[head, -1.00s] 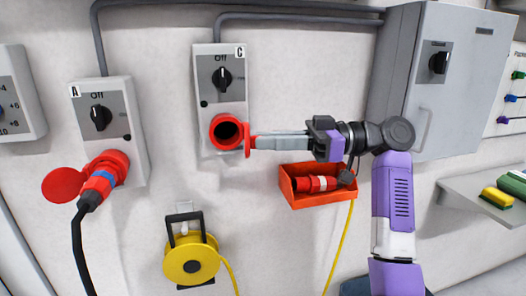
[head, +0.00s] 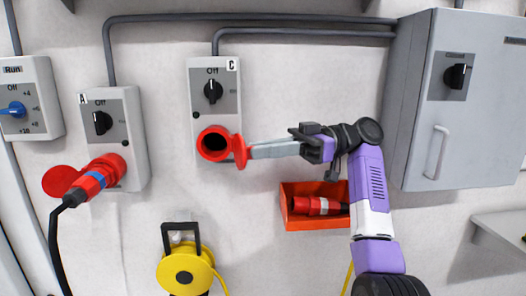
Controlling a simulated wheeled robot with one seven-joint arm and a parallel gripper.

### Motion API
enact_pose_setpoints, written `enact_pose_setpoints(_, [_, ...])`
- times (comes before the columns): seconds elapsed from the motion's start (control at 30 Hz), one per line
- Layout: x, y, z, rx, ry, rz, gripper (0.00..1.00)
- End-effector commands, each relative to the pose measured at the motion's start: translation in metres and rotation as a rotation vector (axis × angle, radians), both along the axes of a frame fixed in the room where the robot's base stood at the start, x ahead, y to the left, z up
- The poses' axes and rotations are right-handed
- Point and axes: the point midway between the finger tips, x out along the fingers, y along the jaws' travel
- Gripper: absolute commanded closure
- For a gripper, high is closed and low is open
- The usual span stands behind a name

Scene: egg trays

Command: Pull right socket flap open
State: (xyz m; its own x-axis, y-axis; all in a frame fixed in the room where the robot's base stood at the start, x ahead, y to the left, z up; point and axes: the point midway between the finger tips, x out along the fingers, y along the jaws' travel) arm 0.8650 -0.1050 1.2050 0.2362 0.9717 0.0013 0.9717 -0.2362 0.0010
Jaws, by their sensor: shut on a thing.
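The right socket (head: 213,143) is a red round socket at the bottom of the grey switch box marked C (head: 203,115). Its dark opening faces out. Its red flap (head: 240,152) stands open at the right side of the opening, seen nearly edge-on. My gripper (head: 252,151) reaches in from the right with its long grey fingers at the flap and is shut on it. The fingertips are partly hidden by the flap.
Left, box A (head: 131,150) has a red plug (head: 88,185) with a black cable in its socket. Below are an orange bin (head: 318,224) holding a red connector and a yellow cable reel (head: 185,270). A grey cabinet (head: 412,110) stands right.

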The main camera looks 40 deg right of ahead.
Motion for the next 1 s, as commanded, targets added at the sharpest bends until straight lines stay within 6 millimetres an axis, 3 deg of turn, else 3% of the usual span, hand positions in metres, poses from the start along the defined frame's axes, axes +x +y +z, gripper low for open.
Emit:
enact_pose_setpoints(0.3, [0.000,0.001,-0.003,-0.004,0.005,0.004,1.00])
enact_pose_setpoints(0.33, [0.000,0.001,-0.003,-0.004,0.005,0.004,0.84])
enact_pose_setpoints(0.43, [0.000,0.001,-0.002,-0.003,0.004,0.004,0.67])
enact_pose_setpoints(1.0, [0.000,0.001,0.007,-0.001,0.000,0.001,0.67])
